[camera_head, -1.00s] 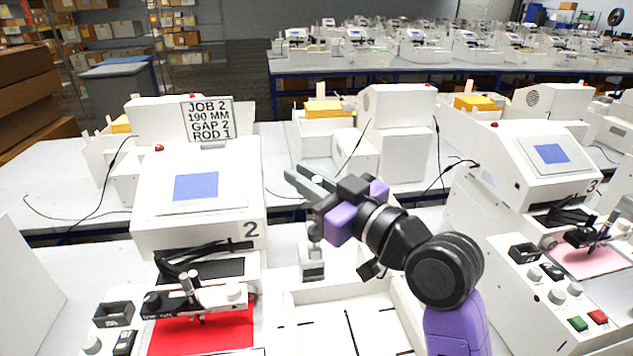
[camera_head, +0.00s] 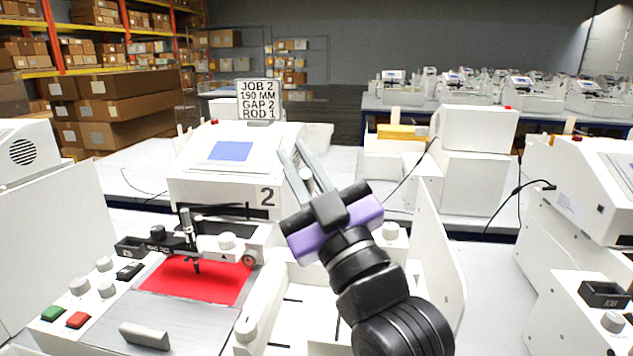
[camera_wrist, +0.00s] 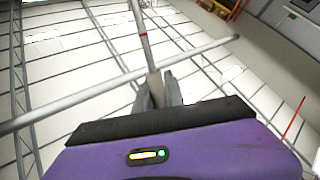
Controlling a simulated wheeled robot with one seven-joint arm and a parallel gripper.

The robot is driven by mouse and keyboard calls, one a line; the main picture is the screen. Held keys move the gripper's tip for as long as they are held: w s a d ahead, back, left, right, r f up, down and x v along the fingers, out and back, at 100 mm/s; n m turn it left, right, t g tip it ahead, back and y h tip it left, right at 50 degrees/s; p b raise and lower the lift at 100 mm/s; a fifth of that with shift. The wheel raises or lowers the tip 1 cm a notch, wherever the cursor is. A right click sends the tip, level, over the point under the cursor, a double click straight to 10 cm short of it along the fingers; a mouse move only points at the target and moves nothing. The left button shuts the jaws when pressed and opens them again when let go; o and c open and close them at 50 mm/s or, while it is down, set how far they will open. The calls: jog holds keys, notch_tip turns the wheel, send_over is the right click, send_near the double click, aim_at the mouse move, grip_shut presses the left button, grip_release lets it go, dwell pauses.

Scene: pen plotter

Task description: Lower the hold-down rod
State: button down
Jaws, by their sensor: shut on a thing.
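My gripper (camera_head: 299,160) is raised in front of plotter 2, its two grey fingers pointing up in the head view. It is shut on a slim grey rod (camera_wrist: 80,95). In the wrist view the rod crosses the fingers, from the left edge to a free end at upper right. In the head view only a pale round spot (camera_head: 306,173) between the fingers shows, seemingly the rod seen end-on. Plotter 2 (camera_head: 185,195) has a red sheet (camera_head: 205,284) under its pen carriage (camera_head: 188,228). The rod is in the air, touching no part of the plotter that I can see.
A sign (camera_head: 258,98) on the plotter reads JOB 2, 190 MM, GAP 2, ROD 1. An open white tray (camera_head: 300,315) with dark slots lies right of the red sheet, partly behind my arm. A white knob (camera_head: 246,329) stands at its left. A tall white panel (camera_head: 438,250) stands at right.

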jog(key=shift+s+a+f+n+y+b, duration=0.1)
jog(key=shift+s+f+n+y+b, duration=0.35)
jog(key=shift+b, duration=0.55)
jog(key=shift+r, duration=0.15)
jog(key=c, duration=1.4)
grip_release()
